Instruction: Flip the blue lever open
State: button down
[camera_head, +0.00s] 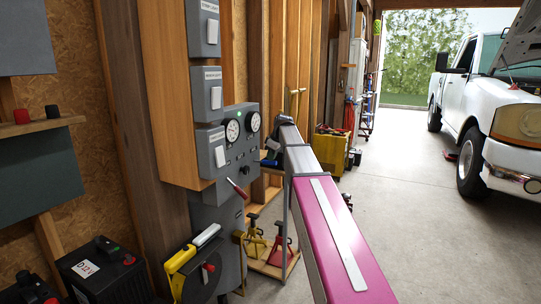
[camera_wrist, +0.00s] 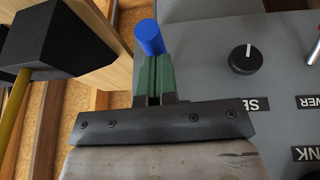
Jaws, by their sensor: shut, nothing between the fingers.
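The blue lever's round handle end (camera_wrist: 150,37) shows in the wrist view, just beyond the tips of my gripper (camera_wrist: 154,58). The green fingers are together with nothing between them. The tips overlap the lower edge of the blue handle in this view; I cannot tell whether they touch it. The rest of the lever is hidden behind the fingers. In the head view, a small blue piece (camera_head: 269,163) shows beside the grey gauge panel (camera_head: 218,151), close to the end of my arm. The fingers are not clear there.
The wrist view shows a black knob (camera_wrist: 243,58) on the grey panel face to the right and a dark block (camera_wrist: 55,35) at upper left. A red-handled lever (camera_head: 238,188) sticks out low on the panel. A white pickup (camera_head: 490,110) stands right; the floor between is open.

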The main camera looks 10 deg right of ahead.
aim_at(277, 164)
jog(key=shift+s+d+f+t+y, duration=0.2)
jog(key=shift+f+t+y, duration=0.15)
jog(key=shift+f+y, duration=0.25)
jog(key=shift+s+d+f+t+y, duration=0.2)
jog(key=shift+f+t+y, duration=0.2)
jog(key=shift+f, duration=0.25)
notch_tip(277, 164, down, 3)
jog(key=shift+d+r+t+y, duration=0.1)
jog(key=shift+r+t+y, duration=0.1)
jog(key=shift+t+y, duration=0.75)
jog(key=shift+w+f+y, duration=0.1)
jog(key=shift+f+y, duration=0.05)
jog(key=shift+y, duration=0.2)
jog(key=shift+w+a+f, duration=0.1)
jog(key=shift+a+f, duration=0.05)
jog(key=shift+f, duration=0.45)
jog(key=shift+w+a+f, duration=0.1)
jog(key=shift+f, duration=0.5)
jog(key=shift+s, duration=0.1)
